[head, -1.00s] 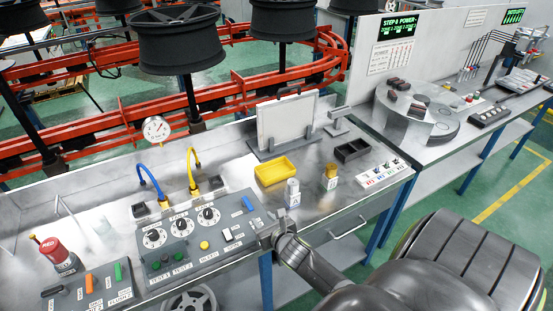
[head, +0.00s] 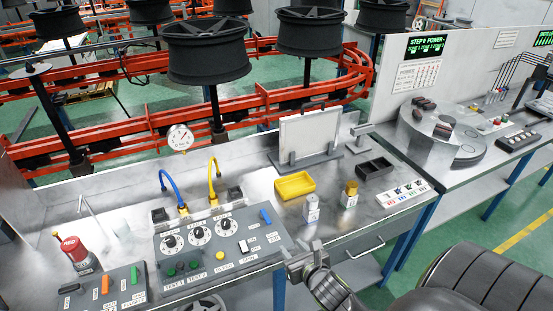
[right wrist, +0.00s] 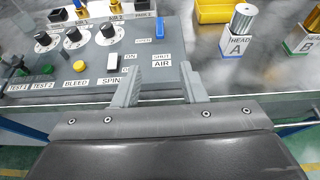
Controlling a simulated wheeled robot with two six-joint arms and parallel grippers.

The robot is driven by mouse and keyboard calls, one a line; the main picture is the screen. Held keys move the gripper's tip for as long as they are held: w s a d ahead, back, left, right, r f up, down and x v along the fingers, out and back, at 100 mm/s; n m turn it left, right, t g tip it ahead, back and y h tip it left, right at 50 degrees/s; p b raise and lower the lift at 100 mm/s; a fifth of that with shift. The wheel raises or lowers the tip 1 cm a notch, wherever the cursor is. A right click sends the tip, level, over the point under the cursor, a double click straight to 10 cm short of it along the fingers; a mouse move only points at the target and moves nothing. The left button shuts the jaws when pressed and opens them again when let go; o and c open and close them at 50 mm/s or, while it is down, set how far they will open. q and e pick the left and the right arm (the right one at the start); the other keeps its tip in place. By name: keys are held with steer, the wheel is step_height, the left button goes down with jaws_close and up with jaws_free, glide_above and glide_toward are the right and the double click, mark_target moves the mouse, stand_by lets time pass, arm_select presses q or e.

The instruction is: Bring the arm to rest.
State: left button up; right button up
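My right gripper (head: 298,258) is at the front edge of the bench, by the lower right corner of the grey control panel (head: 222,243). In the right wrist view, its two fingers (right wrist: 163,82) stand apart with nothing between them. They point at the panel's right end, near the "SHUT AIR" label (right wrist: 161,58); whether they touch the panel I cannot tell. My right arm comes in from the lower right. My left gripper is not in view.
The panel carries dials, buttons and a white switch (right wrist: 112,61). Behind are a yellow tray (head: 294,186), head A block (head: 312,209), head B block (head: 349,195) and a black bin (head: 375,168).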

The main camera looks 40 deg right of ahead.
steer(key=s+f+n+g+b, duration=0.1)
steer(key=s+f+n+b, duration=0.35)
steer(key=f+n, duration=0.75)
steer(key=s+f+n+g+b, duration=0.25)
steer(key=s+f+n, duration=0.4)
steer(key=f, duration=0.95)
steer(key=s+a+f+n+g+y+b, duration=0.1)
steer(key=s+f+n+g, duration=0.3)
steer(key=s+f+n, duration=0.6)
steer(key=s+a+f+n+g+y+b, duration=0.1)
steer(key=s+a+f+n+g+b, duration=0.2)
steer(key=s+f+n, duration=0.6)
steer(key=s+f+g+b, duration=0.1)
steer(key=s+f, duration=0.1)
steer(key=s, duration=0.2)
steer(key=shift+s+a+f+n, duration=0.2)
steer(key=shift+s+f+n, duration=0.05)
steer(key=shift+s+n, duration=0.15)
